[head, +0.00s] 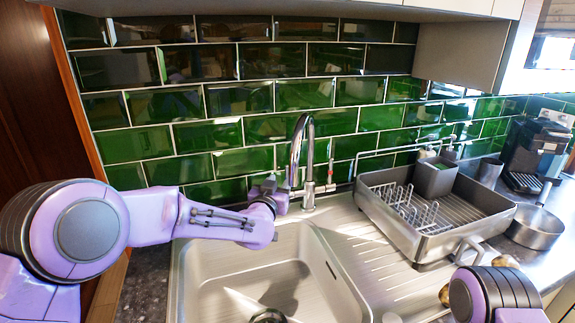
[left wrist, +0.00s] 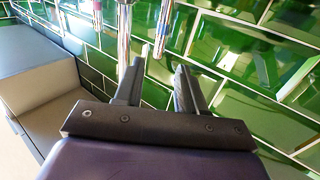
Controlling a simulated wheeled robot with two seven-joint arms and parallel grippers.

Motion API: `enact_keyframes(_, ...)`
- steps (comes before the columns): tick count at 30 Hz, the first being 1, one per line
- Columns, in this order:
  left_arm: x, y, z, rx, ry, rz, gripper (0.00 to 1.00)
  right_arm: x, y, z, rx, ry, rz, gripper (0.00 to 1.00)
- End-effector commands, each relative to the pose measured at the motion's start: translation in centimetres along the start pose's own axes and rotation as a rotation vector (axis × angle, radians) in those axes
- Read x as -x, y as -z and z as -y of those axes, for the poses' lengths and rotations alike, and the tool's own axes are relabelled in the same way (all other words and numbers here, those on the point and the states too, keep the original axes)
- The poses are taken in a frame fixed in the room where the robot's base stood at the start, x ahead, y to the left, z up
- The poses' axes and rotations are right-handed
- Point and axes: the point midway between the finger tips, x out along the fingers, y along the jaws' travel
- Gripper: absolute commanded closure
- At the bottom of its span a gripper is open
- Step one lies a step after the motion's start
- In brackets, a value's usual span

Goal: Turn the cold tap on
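The chrome tap (head: 308,165) stands behind the sink, with a tall curved spout. A slim lever with a red mark (head: 331,165) rises on its right side. In the left wrist view, a chrome lever with a blue mark (left wrist: 164,28) shows beside the spout column (left wrist: 123,35), and a red-marked lever (left wrist: 97,14) lies beyond it. My left gripper (head: 283,188) is at the tap's left side. In the left wrist view its fingers (left wrist: 160,72) are apart, with the blue-marked lever's end showing between or just beyond the tips. Contact cannot be told. My right gripper is out of view.
The steel sink (head: 240,276) lies below my left arm. A dish rack (head: 430,240) with a cup holder stands on the drainer to the right. A saucepan (head: 535,228) and a coffee machine (head: 535,150) are farther right. Green tiles (head: 230,130) close off the back.

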Motion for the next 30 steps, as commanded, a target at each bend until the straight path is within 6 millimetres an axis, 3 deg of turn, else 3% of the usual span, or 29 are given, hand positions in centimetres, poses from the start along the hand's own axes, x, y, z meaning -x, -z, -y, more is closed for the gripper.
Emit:
enact_keyframes(6, -4.5, 0.2, 0.0, 0.002, 0.0, 0.0, 0.6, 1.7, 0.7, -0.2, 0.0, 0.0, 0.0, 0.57)
enact_keyframes(12, -7.5, 0.1, 0.1, 0.001, 0.002, 0.0, 0.6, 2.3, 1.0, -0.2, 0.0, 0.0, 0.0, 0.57)
enact_keyframes(18, -8.7, 0.1, 0.1, 0.0, 0.002, 0.0, 0.6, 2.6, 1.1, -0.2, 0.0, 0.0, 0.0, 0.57)
enact_keyframes(26, -8.8, 0.0, 0.1, 0.0, 0.002, 0.0, 0.6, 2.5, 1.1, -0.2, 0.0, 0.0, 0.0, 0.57)
enact_keyframes(27, -8.8, 0.0, 0.1, 0.0, 0.002, 0.0, 0.67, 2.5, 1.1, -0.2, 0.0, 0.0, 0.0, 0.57)
enact_keyframes(30, -8.8, 0.0, 0.1, 0.0, 0.002, 0.0, 1.0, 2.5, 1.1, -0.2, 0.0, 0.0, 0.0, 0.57)
